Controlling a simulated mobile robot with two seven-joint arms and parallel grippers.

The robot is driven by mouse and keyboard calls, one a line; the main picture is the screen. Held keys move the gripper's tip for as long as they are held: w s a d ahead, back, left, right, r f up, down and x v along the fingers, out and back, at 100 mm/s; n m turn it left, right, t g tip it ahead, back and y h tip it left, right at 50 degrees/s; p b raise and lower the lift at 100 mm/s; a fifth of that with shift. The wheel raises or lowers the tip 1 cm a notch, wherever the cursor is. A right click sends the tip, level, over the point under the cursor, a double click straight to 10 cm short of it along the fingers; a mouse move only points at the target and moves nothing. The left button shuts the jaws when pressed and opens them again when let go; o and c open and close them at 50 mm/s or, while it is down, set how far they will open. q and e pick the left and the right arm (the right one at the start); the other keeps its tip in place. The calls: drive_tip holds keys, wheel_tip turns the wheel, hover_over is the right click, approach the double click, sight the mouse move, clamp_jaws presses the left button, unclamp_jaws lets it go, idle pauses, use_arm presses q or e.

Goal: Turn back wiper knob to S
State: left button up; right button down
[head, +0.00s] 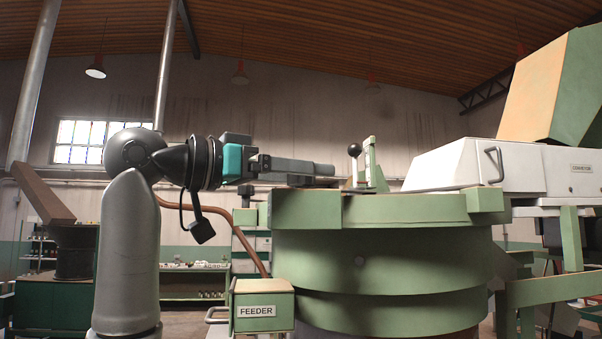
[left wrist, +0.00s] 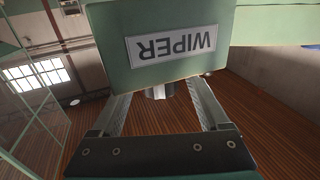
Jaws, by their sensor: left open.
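My left gripper (head: 322,170) comes in from the left in the head view, level, over the near left rim of the green round hopper (head: 380,255). In the left wrist view the two fingers (left wrist: 158,95) are spread apart, pointing at a green box (left wrist: 205,70) with an upside-down WIPER label (left wrist: 171,46). A short grey round part, likely the wiper knob (left wrist: 157,91), shows at the box's edge between the fingers, with gaps on both sides. The box hides most of it, and no S mark or pointer shows. My right gripper is not in view.
A lever with a black ball (head: 354,150) and an upright green plate (head: 370,160) stand on the hopper top. A FEEDER box (head: 262,305) sits low at its left. A white CONVEYOR housing (head: 480,165) stands to the right.

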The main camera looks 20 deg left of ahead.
use_arm(q)
drive_tip(key=b+v, duration=0.3)
drive_tip(key=v, duration=1.2)
drive_tip(key=shift+b, duration=0.4)
drive_tip(key=shift+a, duration=0.15)
